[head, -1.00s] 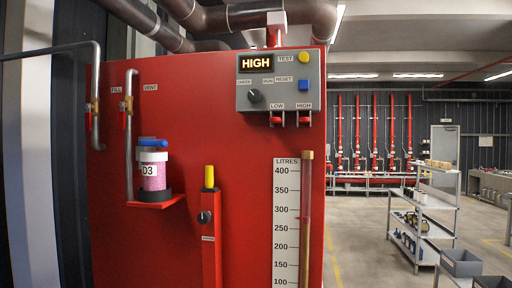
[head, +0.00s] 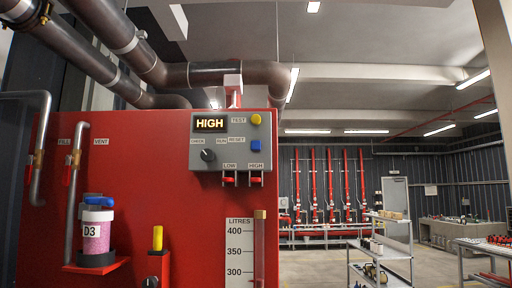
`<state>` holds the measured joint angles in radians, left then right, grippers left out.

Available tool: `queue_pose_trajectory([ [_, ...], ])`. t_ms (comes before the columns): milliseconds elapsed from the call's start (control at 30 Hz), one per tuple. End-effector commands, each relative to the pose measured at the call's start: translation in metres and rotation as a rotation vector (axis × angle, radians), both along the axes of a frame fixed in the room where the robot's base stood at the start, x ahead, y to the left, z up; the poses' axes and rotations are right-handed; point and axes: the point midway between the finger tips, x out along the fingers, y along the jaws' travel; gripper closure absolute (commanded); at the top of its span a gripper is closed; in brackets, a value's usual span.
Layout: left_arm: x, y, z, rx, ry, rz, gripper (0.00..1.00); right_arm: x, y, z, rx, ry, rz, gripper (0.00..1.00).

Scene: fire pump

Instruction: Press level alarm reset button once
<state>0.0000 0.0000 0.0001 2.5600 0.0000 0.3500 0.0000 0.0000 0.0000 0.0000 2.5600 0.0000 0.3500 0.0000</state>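The grey level alarm panel (head: 232,140) is fixed at the top right of the red tank front (head: 150,190). Its display (head: 210,123) is lit and reads HIGH. A black CHECK/RUN knob (head: 208,155) is at lower left, and red LOW and HIGH parts (head: 243,179) hang under the panel. Neither of my grippers shows in the head view.
A pink-filled D3 canister (head: 97,230) sits on a red shelf at left. Pipes with red-handled valves (head: 70,168) run beside it. A litres scale (head: 240,255) is below the panel. A grey shelf cart (head: 380,255) stands at right on open floor.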

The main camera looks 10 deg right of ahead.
Motion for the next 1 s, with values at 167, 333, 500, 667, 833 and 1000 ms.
queue_pose_trajectory([
  [167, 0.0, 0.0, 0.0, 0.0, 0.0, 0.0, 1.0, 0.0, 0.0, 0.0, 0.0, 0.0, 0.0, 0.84],
  [333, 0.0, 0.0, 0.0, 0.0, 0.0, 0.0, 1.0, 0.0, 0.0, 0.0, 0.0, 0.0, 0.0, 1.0],
  [500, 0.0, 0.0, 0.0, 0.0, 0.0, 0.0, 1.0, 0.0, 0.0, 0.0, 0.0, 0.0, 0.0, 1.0],
  [667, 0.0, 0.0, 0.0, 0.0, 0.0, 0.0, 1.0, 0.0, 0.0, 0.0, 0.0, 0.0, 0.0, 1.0],
  [833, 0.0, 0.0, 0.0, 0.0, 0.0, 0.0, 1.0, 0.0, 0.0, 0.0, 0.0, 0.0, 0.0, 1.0],
  [1000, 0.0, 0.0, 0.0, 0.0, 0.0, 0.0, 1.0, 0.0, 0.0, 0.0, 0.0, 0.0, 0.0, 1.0],
])
